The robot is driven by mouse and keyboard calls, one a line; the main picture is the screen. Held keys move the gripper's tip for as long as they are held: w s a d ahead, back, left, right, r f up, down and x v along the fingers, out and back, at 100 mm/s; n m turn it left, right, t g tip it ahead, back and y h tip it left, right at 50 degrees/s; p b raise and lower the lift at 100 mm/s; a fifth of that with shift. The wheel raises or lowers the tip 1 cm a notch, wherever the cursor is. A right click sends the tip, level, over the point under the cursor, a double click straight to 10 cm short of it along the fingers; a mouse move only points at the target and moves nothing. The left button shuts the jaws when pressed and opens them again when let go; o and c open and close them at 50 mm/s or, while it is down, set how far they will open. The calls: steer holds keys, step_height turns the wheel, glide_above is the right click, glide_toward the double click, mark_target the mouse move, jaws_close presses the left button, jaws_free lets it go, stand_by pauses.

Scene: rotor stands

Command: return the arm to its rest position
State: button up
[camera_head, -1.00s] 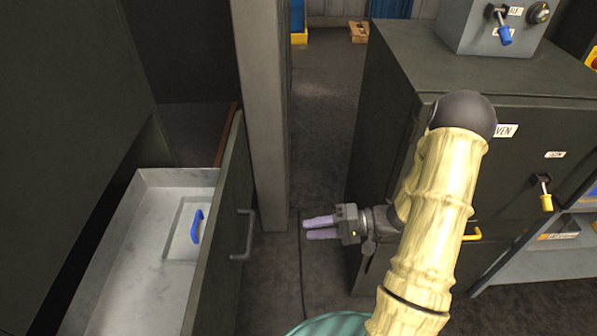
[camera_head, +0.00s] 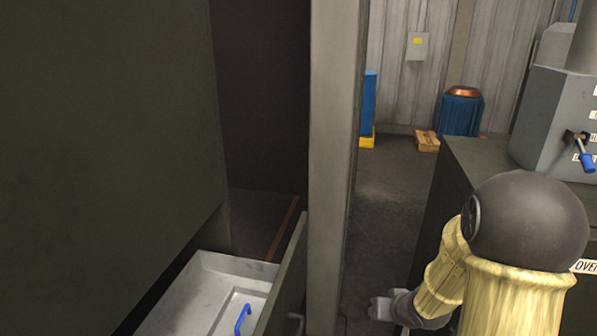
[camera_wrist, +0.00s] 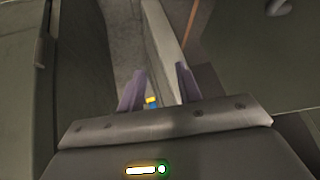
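My arm (camera_head: 515,285), with pale yellow ribbed links and a dark round joint, is at the lower right of the head view, in front of the dark oven cabinet. My gripper (camera_wrist: 162,80) shows two purple fingers standing apart in the wrist view, with nothing held between them. In the head view only the grey gripper body (camera_head: 381,308) shows clearly near the bottom edge, right of the grey post.
An open drawer (camera_head: 190,300) with a blue-handled lid (camera_head: 243,318) is at the lower left. A grey post (camera_head: 335,150) stands beside it. The oven cabinet (camera_head: 470,165) is at the right. Open floor (camera_head: 390,190) leads back to a blue bin (camera_head: 460,110).

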steer(key=s+a+r+g, duration=0.2)
steer(key=s, duration=0.5)
steer(key=s+a+r+g+h, duration=0.1)
steer(key=s+a+r+g, duration=0.1)
steer(key=s, duration=0.4)
steer(key=shift+s+a+r+n, duration=0.3)
steer(key=shift+s+a+r, duration=0.1)
steer(key=shift+a, duration=0.1)
